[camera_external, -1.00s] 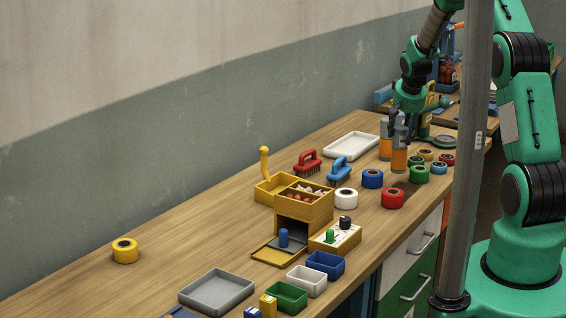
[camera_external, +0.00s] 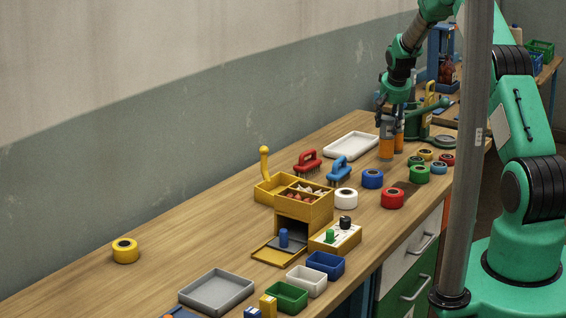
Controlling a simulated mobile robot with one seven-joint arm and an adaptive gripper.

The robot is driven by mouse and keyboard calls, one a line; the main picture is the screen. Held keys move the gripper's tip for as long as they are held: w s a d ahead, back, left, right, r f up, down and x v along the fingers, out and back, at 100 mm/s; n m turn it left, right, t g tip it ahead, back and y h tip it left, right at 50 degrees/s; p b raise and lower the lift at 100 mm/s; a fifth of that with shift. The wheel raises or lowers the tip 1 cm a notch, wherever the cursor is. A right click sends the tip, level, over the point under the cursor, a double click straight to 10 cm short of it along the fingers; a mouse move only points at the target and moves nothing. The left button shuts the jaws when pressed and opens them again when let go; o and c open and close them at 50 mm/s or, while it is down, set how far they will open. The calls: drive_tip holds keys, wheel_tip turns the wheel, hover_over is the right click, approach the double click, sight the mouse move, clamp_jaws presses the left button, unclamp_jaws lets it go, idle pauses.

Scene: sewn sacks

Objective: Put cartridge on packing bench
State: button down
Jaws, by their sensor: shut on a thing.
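Two orange cartridges with grey upper parts are close together at the far end of the wooden packing bench (camera_external: 200,220). One cartridge (camera_external: 386,151) shows in front on the left. The other cartridge (camera_external: 399,143) is just to its right, partly covered. My gripper (camera_external: 390,122) is over this pair, pointing down, and is shut on a cartridge, apparently the right one. The fingers and the cartridges overlap, so the exact grasp is hard to see. I cannot tell whether the held cartridge touches the bench.
A white tray (camera_external: 351,146) lies left of the cartridges. Red (camera_external: 308,161) and blue (camera_external: 339,170) brushes and several tape rolls, including a blue one (camera_external: 372,178), are near. A green hand press (camera_external: 438,137) stands behind. Bare bench lies along the wall side.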

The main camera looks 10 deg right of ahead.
drive_tip(key=shift+w, duration=0.8)
drive_tip(key=shift+f, duration=1.7)
drive_tip(key=c, duration=0.9)
unclamp_jaws()
drive_tip(key=shift+f, duration=0.15)
drive_tip(key=shift+s+r, duration=0.1)
drive_tip(key=shift+r, duration=0.1)
drive_tip(key=shift+v, duration=5.85)
drive_tip(key=shift+r, duration=0.1)
